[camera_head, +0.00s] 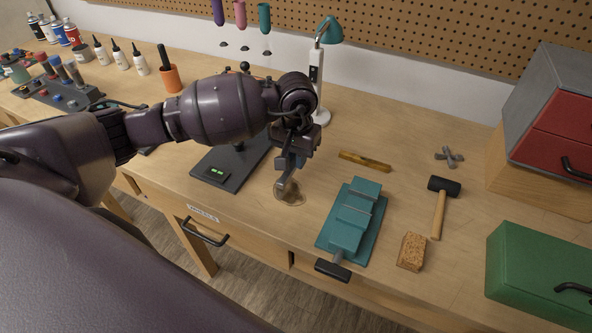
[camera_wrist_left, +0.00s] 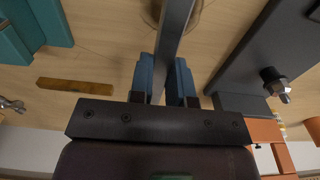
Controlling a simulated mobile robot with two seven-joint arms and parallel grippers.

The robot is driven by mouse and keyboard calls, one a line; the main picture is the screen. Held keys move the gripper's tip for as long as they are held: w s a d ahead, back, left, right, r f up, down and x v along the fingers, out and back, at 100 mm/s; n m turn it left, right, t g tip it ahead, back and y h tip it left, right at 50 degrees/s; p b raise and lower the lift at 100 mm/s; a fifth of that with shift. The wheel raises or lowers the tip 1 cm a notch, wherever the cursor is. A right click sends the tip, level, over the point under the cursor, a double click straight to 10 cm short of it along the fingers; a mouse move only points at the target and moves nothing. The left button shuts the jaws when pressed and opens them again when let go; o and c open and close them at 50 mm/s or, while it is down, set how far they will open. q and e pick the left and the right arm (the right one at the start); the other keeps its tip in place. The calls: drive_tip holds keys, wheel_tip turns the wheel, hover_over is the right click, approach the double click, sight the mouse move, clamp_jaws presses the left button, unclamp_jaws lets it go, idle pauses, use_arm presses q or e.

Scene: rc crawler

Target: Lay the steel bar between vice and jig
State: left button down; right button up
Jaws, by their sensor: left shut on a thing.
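My left gripper (camera_head: 292,163) is shut on the grey steel bar (camera_head: 287,184), which slants down from the fingers over the bench. In the left wrist view the bar (camera_wrist_left: 174,35) runs up between the blue fingertips (camera_wrist_left: 165,82). Whether its lower end touches the bench is unclear. The teal vice (camera_head: 352,218) stands to the right of the gripper. A dark plate with a green display (camera_head: 217,176), which may be the jig, lies to the left, partly hidden by my arm. My right gripper is not in view.
A round ring mark (camera_head: 298,199) lies under the bar. A brass-coloured strip (camera_head: 365,161) lies behind the vice. A lamp (camera_head: 317,80) stands behind.

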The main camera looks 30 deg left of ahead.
sight(296, 179)
use_arm(q)
drive_tip(key=shift+f, duration=2.5)
drive_tip(key=shift+f, duration=0.2)
drive_tip(key=c, duration=1.1)
unclamp_jaws()
drive_tip(key=shift+r, duration=0.55)
wheel_tip(296, 179, up, 11)
drive_tip(key=shift+r+b, duration=0.2)
drive_tip(key=shift+b, duration=0.15)
